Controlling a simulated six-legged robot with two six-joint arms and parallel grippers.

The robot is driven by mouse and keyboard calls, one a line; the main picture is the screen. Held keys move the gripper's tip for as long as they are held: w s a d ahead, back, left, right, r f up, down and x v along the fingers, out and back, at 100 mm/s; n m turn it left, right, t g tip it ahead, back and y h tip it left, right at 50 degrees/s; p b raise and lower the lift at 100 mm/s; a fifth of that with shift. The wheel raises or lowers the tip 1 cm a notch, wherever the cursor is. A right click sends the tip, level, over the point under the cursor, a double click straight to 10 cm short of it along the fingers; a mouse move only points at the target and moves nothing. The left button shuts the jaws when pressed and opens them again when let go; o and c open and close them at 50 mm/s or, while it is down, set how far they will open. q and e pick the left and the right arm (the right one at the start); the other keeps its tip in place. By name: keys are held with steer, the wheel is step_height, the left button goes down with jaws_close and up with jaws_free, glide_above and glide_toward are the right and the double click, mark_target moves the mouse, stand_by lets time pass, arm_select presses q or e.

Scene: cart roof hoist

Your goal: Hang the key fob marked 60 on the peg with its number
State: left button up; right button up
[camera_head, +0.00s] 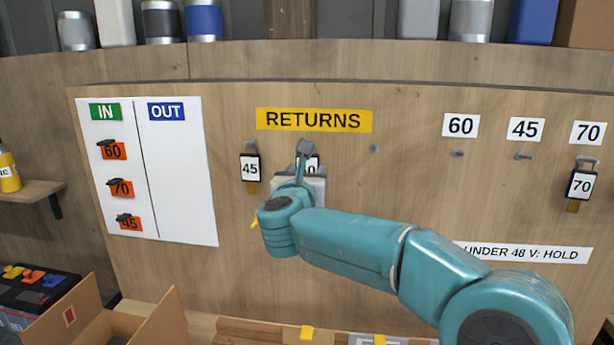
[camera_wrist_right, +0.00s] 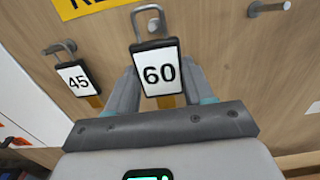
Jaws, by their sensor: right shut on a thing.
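The key fob marked 60 (camera_wrist_right: 159,72) is black-framed with a white face, a metal loop on top and a brown tag below. It hangs upright under the RETURNS sign, its loop at a grey peg (camera_wrist_right: 153,25). My right gripper (camera_wrist_right: 161,88) is shut on it, one finger on each side. In the head view my right gripper (camera_head: 301,180) hides most of the fob. The peg under the number 60 label (camera_head: 461,126) is bare (camera_head: 458,153). My left gripper is not in view.
The fob marked 45 (camera_head: 250,168) hangs just left of my right gripper. An empty peg (camera_head: 374,149) is to its right. The peg under 45 (camera_head: 523,156) is bare; a fob marked 70 (camera_head: 580,185) hangs under its label. A cardboard box (camera_head: 157,320) stands low left.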

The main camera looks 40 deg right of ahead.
stand_by(0.3)
steer(key=shift+b+v, duration=1.35)
steer(key=shift+v, duration=1.15)
